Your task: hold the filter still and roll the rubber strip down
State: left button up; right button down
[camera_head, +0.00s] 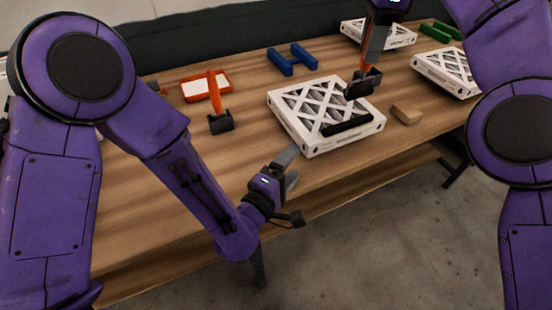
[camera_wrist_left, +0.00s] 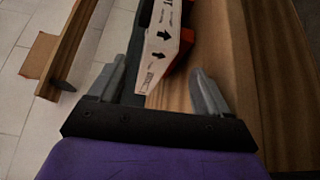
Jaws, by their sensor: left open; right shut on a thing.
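The white cardboard-framed filter (camera_head: 290,107) lies flat on the table in front of me, with a lattice face up. A black rubber strip (camera_head: 347,125) lies on its top near the front edge. My left gripper (camera_head: 294,164) is open at the filter's near left corner. In the left wrist view the filter's printed corner (camera_wrist_left: 160,45) shows just beyond and between my open left fingers (camera_wrist_left: 162,82); contact cannot be told. My right gripper (camera_head: 372,54) is shut on an orange-handled roller (camera_head: 366,67). Its black head is over the filter's right side.
A second orange-handled tool (camera_head: 215,95) and an orange tray (camera_head: 206,85) lie at the left back. More filters (camera_head: 446,70) stand further right.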

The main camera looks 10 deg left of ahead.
aim_at(293, 133)
pick_arm(q)
jog(key=w+a+y, duration=0.1)
jog(key=w+a+t+y, duration=0.1)
jog(key=w+a, duration=0.1)
jog(key=shift+a+f+n, duration=0.2)
jog(key=shift+a+n, duration=0.05)
jog(key=shift+n, duration=0.05)
jog(key=x, duration=1.1)
jog(key=shift+r, duration=0.1)
jog(key=c, duration=1.1)
